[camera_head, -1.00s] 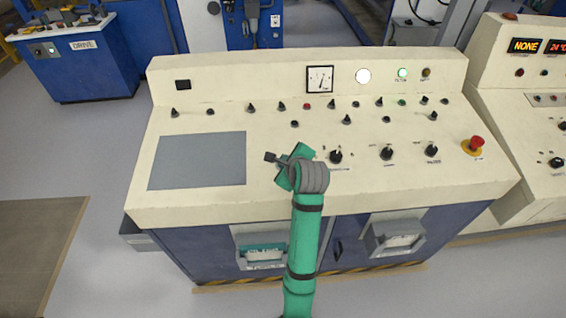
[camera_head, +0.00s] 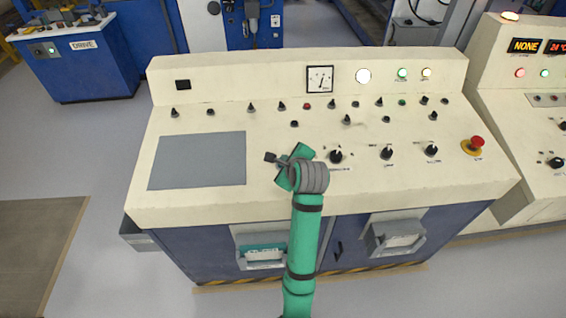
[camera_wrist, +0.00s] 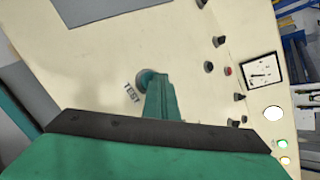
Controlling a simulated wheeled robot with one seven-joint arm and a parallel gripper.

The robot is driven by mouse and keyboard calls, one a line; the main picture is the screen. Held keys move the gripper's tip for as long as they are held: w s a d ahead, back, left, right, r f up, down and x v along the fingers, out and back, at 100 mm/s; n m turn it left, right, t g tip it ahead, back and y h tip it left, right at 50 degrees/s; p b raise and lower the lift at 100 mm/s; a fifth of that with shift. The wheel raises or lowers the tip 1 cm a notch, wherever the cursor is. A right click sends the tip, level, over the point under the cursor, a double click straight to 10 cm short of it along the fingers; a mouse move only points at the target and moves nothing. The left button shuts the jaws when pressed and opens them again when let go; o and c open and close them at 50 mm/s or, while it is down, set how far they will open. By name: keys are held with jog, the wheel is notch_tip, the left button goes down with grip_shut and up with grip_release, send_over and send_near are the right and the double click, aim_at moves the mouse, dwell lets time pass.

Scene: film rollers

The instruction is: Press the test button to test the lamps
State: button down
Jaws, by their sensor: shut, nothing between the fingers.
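The test button (camera_wrist: 142,77) shows in the wrist view as a round knob beside the printed word TEST (camera_wrist: 131,92) on the cream panel. My gripper (camera_wrist: 157,80) is shut and empty; its fingertips are at the button and cover part of it, seemingly touching it. In the head view my arm hides the button. On the raised back of the desk, the white lamp (camera_head: 363,76), green lamp (camera_head: 403,74) and pale amber lamp (camera_head: 426,73) are lit.
The control desk (camera_head: 215,211) carries several knobs, a grey plate (camera_head: 198,160), a dial gauge (camera_head: 320,79) and a red emergency stop (camera_head: 477,142). A second console (camera_head: 540,125) adjoins on the right. Open floor (camera_head: 80,160) lies to the left.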

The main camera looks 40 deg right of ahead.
jog(key=shift+a+r, duration=0.15)
jog(key=shift+r, duration=0.5)
jog(key=shift+w, duration=0.1)
jog(key=shift+a+r, duration=0.2)
jog(key=shift+r, duration=2.3)
jog(key=shift+s, duration=0.2)
jog(key=shift+s, duration=0.1)
